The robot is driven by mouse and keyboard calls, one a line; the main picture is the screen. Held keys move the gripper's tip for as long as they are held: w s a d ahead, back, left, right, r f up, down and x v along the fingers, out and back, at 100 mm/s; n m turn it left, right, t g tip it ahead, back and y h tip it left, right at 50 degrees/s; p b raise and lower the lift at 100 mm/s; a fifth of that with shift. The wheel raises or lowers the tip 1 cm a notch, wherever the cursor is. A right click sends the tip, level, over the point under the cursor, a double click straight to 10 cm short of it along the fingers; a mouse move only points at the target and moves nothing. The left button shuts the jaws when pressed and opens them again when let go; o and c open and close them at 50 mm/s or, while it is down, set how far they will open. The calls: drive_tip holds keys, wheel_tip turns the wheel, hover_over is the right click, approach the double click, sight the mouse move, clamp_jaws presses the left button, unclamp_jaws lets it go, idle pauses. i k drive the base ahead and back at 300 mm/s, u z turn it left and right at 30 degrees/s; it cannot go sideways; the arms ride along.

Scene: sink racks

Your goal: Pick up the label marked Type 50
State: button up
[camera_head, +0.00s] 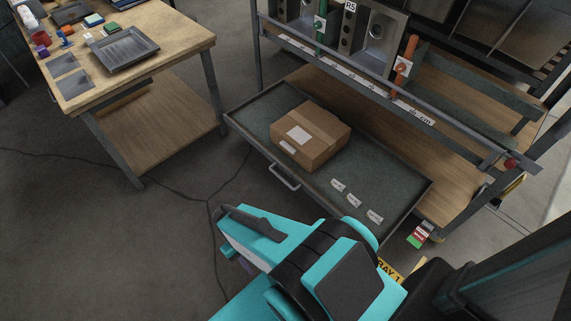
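Three small white labels lie in a row on the dark green floor of the open drawer (258,125), near its front right corner. They are a left label (338,186), a middle label (354,200) and a right label (375,217). Each bears dark print too small to read, so I cannot tell which says Type 50. My cyan and black arm fills the lower middle of the view, in front of the drawer. My gripper (236,238) seems to be at its left end, apart from the labels. Its fingertips do not show clearly, and I see nothing held.
A cardboard box (325,140) sits in the drawer, left of and behind the labels. The drawer's raised rim and handle (284,177) face me. A rack with metal fixtures (376,40) stands behind. A wooden table (180,35) with a tray (124,48) stands left.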

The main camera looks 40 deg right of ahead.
sight(335, 184)
drive_tip(key=z, duration=4.35)
drive_tip(key=i, duration=0.1)
drive_tip(key=u, duration=3.15)
